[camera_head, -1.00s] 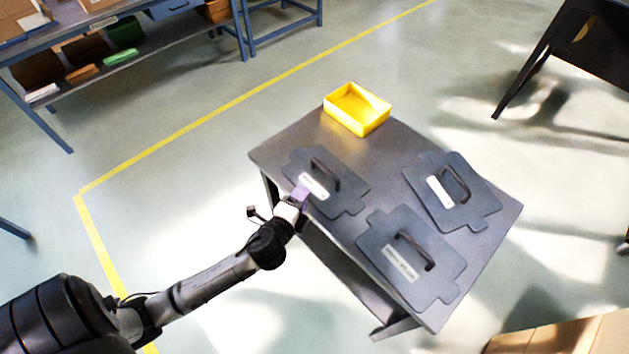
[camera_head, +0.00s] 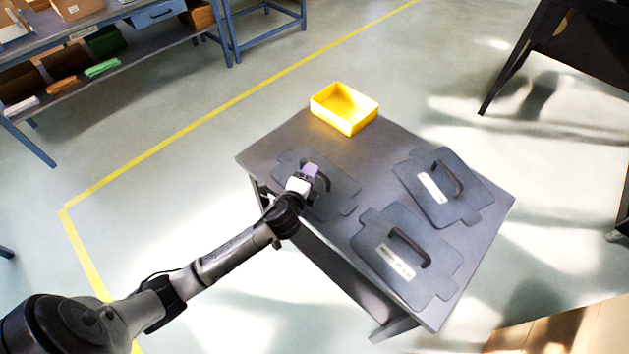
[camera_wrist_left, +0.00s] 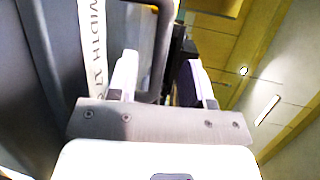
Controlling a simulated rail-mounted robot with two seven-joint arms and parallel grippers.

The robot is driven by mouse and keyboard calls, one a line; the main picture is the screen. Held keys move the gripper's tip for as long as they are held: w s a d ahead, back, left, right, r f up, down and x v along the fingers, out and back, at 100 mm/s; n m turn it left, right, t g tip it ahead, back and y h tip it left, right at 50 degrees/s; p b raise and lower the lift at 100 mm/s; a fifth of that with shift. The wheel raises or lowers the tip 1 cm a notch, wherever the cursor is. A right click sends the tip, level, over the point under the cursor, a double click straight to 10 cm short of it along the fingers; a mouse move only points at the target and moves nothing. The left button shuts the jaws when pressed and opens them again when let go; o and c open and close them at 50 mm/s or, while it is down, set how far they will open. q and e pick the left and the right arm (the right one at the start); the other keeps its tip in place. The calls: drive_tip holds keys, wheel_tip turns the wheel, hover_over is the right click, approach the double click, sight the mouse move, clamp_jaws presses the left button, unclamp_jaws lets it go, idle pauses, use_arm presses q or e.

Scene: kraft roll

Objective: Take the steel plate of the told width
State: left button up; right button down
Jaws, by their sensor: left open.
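Three dark grey steel plates with tabs, raised bar handles and white labels lie on a dark table (camera_head: 273,150). The left plate (camera_head: 339,199) is partly hidden by my left gripper (camera_head: 311,172), which is at its handle. The right plate (camera_head: 443,188) and the front plate (camera_head: 407,257) lie clear of it. Their label print is too small to read. In the left wrist view my gripper (camera_wrist_left: 157,82) is open, with a dark handle (camera_wrist_left: 161,35) close to and partly between its fingers. A white label (camera_wrist_left: 96,45) there shows "WIDTH"; its number is not readable. My right gripper is not in view.
A yellow open bin (camera_head: 344,108) stands at the table's back corner. Shelving (camera_head: 118,60) with boxes is at the back left, a dark table (camera_head: 580,45) at the back right. A cardboard-coloured surface (camera_head: 560,335) is at the front right.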

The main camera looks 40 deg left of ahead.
use_arm(q)
drive_tip(key=shift+b+x, duration=0.3)
drive_tip(key=shift+x, duration=1.45)
drive_tip(key=shift+d, duration=0.1)
clamp_jaws()
